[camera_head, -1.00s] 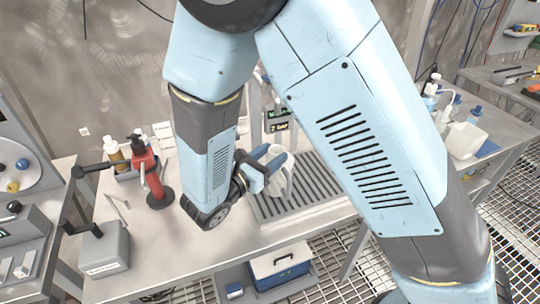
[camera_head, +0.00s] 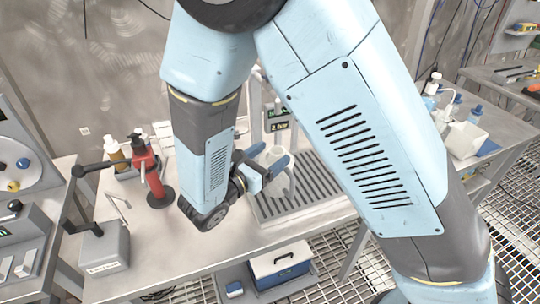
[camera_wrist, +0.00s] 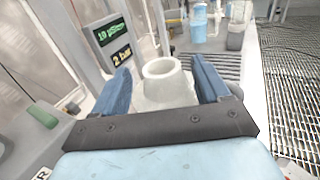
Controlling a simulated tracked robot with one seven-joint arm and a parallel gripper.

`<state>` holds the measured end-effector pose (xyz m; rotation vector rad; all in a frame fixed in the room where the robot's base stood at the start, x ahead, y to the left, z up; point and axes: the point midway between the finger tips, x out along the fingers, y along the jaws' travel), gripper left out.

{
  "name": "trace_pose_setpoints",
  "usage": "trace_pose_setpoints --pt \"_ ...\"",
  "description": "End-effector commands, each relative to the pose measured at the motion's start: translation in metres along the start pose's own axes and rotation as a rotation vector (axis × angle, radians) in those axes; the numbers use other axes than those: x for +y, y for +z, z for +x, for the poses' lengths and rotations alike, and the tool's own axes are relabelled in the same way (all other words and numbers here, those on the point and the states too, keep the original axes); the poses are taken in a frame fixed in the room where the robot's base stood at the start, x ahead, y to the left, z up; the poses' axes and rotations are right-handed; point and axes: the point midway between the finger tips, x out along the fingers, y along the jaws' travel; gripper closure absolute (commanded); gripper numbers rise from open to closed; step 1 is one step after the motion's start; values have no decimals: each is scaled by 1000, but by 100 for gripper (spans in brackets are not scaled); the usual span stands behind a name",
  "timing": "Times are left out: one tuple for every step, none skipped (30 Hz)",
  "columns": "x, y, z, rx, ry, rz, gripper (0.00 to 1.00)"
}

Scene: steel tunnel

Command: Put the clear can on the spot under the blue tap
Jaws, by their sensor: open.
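The clear can (camera_head: 286,184), pale with a narrow round neck, is upright over the near left part of the slatted drain grate (camera_head: 325,190). In the wrist view the can (camera_wrist: 166,88) is between the two blue fingers, with a visible gap on each side of its neck. My gripper (camera_wrist: 161,72) is open around it. In the head view my gripper (camera_head: 268,160) is beside the can, partly hidden by my arm. I cannot make out the blue tap; the can's base and the spot under it are hidden.
A frame with lit displays (camera_head: 279,126) stands behind the can. A red hand-pump device (camera_head: 152,175) and a grey box (camera_head: 104,248) are to the left. Bottles and a white tub (camera_head: 466,140) are to the right. The grate's right part is clear.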

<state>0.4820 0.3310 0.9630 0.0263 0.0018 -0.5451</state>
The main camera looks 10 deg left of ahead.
Motion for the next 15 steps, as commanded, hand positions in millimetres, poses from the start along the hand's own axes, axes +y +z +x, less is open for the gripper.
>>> trace_pose_setpoints --pt "1 0 -8 1 3 0 25" --pt "1 0 -12 1 3 1 25" --pt "1 0 -19 1 4 1 25" --pt "1 0 -24 1 4 1 25" --pt "0 0 -30 1 3 0 25" --pt "1 0 -39 1 5 1 25" --pt "1 0 -45 1 4 0 25" --pt "0 0 -50 2 3 1 25" --pt "0 0 -58 1 3 1 25" --pt "1 0 -64 1 3 1 25" --pt "1 0 -70 1 3 1 25" --pt "0 0 -77 1 3 0 25" --pt "0 0 -81 1 2 0 25" --pt "0 0 -86 0 1 -1 25" --pt "0 0 -92 0 2 0 25"
